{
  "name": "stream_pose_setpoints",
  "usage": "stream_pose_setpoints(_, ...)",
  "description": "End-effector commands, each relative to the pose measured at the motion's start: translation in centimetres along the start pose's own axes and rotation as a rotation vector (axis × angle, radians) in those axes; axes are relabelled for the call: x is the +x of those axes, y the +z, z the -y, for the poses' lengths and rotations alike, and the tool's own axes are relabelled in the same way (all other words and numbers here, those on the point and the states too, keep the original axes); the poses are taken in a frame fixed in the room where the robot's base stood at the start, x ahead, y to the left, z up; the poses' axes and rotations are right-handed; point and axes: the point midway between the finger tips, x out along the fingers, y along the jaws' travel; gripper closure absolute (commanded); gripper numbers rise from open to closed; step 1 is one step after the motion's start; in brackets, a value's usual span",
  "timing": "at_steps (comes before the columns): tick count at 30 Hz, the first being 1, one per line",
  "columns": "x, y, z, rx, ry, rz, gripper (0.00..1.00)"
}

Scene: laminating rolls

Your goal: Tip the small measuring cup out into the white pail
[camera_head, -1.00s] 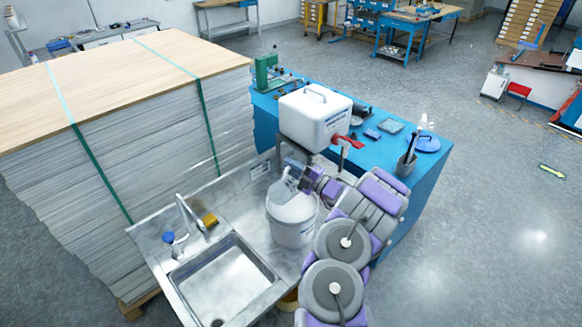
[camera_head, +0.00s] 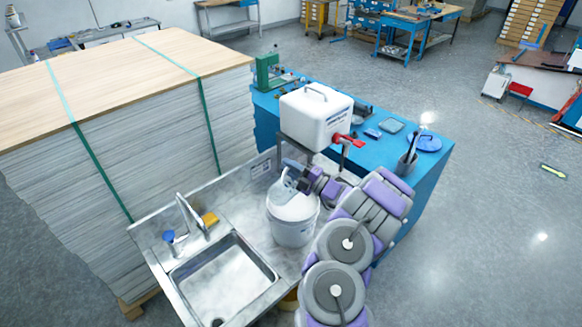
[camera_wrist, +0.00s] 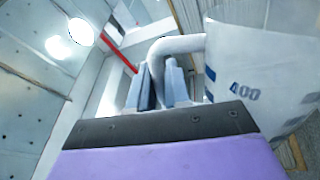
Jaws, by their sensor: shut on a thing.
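The small measuring cup (camera_wrist: 262,85) is whitish and translucent, with a blue 400 mark, at the right of the wrist view. My gripper (camera_wrist: 158,70) is shut on its curved pale handle (camera_wrist: 182,44). In the head view the cup (camera_head: 285,182) shows small, just above the mouth of the white pail (camera_head: 292,231), and looks tilted. My gripper (camera_head: 303,183) is to its right, over the pail's rim. The pail stands upright on the metal sink counter. The cup's contents and the pail's inside cannot be made out.
A white canister (camera_head: 315,120) with a red tap (camera_head: 343,140) stands just behind my gripper. The sink basin (camera_head: 222,280) and faucet (camera_head: 190,215) are left of the pail. A tall sheet stack (camera_head: 120,150) stands further left, a blue bench (camera_head: 425,180) to the right.

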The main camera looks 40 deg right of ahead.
Motion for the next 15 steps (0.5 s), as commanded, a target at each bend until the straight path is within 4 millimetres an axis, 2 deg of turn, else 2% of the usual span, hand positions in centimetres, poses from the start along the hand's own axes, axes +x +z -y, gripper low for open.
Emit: stream_pose_setpoints(15,0.0,-1.8,0.0,-0.128,0.000,-0.028,1.00)
